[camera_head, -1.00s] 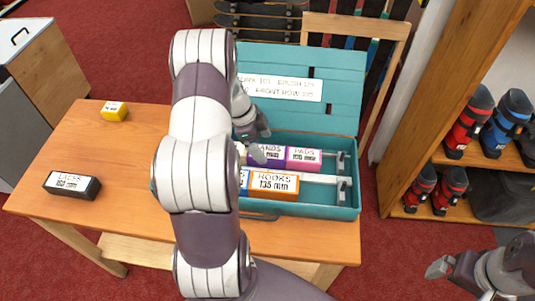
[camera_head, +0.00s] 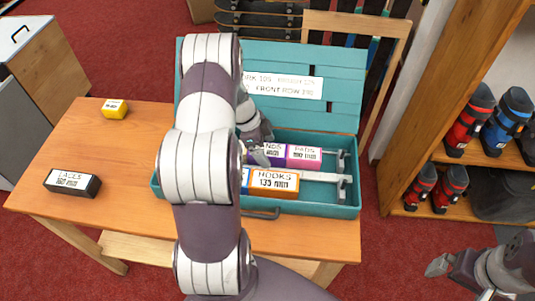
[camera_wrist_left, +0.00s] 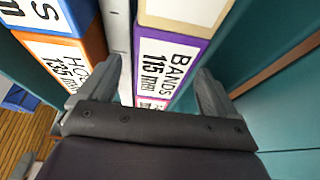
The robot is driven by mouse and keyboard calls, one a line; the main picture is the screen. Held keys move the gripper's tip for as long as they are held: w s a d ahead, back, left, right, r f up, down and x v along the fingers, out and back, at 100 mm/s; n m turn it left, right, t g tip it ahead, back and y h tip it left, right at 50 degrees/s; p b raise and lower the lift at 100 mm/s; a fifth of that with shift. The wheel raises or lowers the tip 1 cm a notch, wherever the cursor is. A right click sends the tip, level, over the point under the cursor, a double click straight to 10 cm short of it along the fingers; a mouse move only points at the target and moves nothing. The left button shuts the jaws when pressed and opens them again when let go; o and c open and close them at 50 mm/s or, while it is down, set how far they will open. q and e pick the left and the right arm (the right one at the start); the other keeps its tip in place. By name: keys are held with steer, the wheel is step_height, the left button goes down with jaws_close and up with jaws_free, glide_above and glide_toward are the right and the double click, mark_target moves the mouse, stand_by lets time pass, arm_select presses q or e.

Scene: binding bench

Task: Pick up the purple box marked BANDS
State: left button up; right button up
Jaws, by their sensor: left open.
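The purple BANDS box (camera_head: 272,152) stands in the back row of the teal case (camera_head: 337,211), left of the pink PADS box (camera_head: 303,156). In the head view my left arm hides its left part. In the left wrist view the BANDS box (camera_wrist_left: 172,62) lies between the open fingers of my left gripper (camera_wrist_left: 160,90). I cannot tell whether the fingers touch it. In the head view my left gripper (camera_head: 262,152) is over the back row. My right gripper (camera_head: 438,266) is at the lower right, away from the case; its jaw state is unclear.
The orange HOOKS box (camera_head: 273,183) is in the front row, with a metal rail (camera_head: 316,178) between rows. A cream-coloured box (camera_wrist_left: 185,12) adjoins BANDS. A black LACES box (camera_head: 72,182) and a yellow box (camera_head: 115,109) sit on the table (camera_head: 125,150). The case lid (camera_head: 330,65) stands open behind.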

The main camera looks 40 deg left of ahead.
arm_select(q)
steer(key=shift+f, duration=0.15)
stand_by(0.4)
steer(key=c, duration=1.2)
